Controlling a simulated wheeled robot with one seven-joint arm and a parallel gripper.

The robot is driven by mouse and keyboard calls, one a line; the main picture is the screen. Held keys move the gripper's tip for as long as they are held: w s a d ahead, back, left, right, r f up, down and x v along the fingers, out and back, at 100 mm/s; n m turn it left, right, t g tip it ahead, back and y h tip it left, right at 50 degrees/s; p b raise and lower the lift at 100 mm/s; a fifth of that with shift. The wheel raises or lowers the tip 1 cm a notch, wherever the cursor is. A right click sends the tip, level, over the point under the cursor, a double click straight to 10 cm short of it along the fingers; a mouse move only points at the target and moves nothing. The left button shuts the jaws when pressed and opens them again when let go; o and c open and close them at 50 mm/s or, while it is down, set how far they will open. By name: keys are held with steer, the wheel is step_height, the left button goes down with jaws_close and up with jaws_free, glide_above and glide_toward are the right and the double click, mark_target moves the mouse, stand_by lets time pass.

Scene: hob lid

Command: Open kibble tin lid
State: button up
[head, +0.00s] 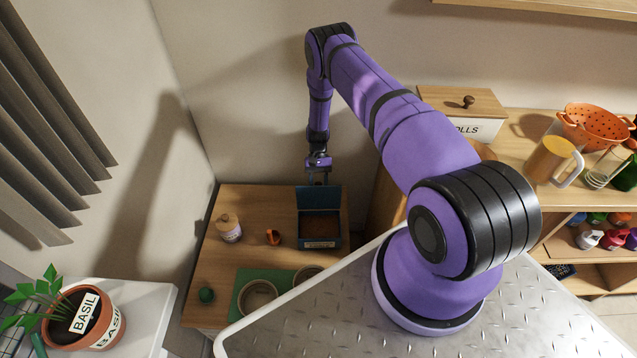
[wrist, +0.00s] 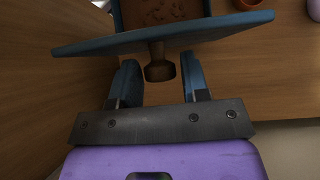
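The kibble tin (head: 320,241) is a dark blue box with brown kibble inside and a label on its front. Its blue lid (head: 319,197) stands raised at the tin's back edge, so the tin is open. In the wrist view the lid (wrist: 225,33) crosses the top edge-on, with the kibble (wrist: 158,10) beyond it. The lid's brown knob (wrist: 160,70) points toward my gripper (wrist: 160,82). The two fingers are spread on either side of the knob, with a gap on each side. In the head view my gripper (head: 318,176) is just behind the raised lid.
A lidded jar (head: 229,231), an orange item (head: 273,237) and a dark green ball (head: 206,295) share the wooden table (head: 240,200). Bowls stand on a green mat (head: 243,283) in front. A wooden cabinet side (wrist: 50,80) is close left of my gripper in the wrist view.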

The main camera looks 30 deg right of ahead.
steer(key=shift+o, duration=0.9)
step_height(320, 180, up, 4)
steer(key=shift+f, duration=0.1)
steer(key=s+a, duration=0.2)
steer(key=s, duration=0.5)
steer(key=s+a+r, duration=0.1)
steer(key=s, duration=0.7)
steer(key=shift+s+a, duration=0.3)
steer(key=shift+a, duration=0.05)
steer(key=shift+r, duration=0.1)
